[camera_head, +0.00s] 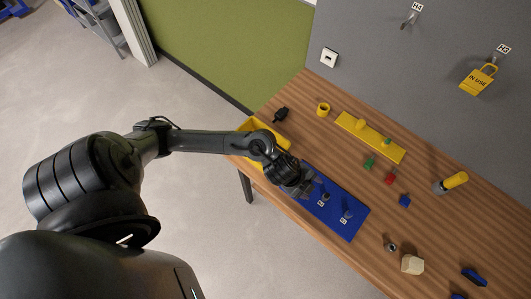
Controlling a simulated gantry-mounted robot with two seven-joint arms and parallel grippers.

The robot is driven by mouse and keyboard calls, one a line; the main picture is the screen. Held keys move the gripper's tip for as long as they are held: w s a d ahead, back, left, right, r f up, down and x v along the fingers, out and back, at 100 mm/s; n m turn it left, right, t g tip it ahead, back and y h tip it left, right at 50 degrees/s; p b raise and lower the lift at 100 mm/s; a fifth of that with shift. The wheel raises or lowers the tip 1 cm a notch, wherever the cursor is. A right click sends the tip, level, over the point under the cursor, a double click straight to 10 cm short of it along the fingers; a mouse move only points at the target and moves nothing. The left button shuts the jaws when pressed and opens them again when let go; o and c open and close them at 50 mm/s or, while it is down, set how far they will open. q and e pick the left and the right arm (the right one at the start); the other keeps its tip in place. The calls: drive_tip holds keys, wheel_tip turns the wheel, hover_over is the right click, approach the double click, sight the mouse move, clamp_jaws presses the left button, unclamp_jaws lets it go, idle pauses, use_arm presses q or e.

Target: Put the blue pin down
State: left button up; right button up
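A small blue piece (405,200), which looks like the blue pin, lies on the wooden table right of a red pin (390,178) and a green pin (369,164). A yellow bar (372,136) behind them carries a yellow peg and a green peg. My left gripper (306,189) is over the left part of the blue mat (352,232), apart from that blue piece. Its fingers are dark and small, so I cannot tell whether they are open or hold anything. My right gripper is not in view.
A yellow tray (281,142) is partly hidden behind my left arm. A yellow cup (323,109), a yellow-topped cylinder (455,180), a beige block (412,264) and a dark blue piece (474,276) stand about the table (440,222). A yellow padlock (478,79) hangs on the wall.

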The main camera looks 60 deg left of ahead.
use_arm(q)
drive_tip(key=s+d+r+n+t, duration=0.1)
drive_tip(key=s+d+r+n, duration=0.2)
drive_tip(key=n, duration=0.2)
drive_tip(key=s+a+n+g+y, duration=0.1)
drive_tip(key=s+a+n, duration=0.2)
drive_tip(key=s+n, duration=0.1)
drive_tip(key=s+a+r+n+g+y, duration=0.1)
drive_tip(key=s+a+n+g, duration=0.1)
drive_tip(key=s, duration=0.5)
drive_tip(key=a+n, duration=0.1)
drive_tip(key=n, duration=0.1)
drive_tip(key=shift+s+a+n+y, duration=0.2)
drive_tip(key=shift+n+y, duration=0.1)
drive_tip(key=shift+y, duration=0.1)
drive_tip(key=shift+r, duration=0.15)
wheel_tip(320, 180, down, 74)
drive_tip(key=b, duration=7.3)
drive_tip(key=shift+r, duration=0.25)
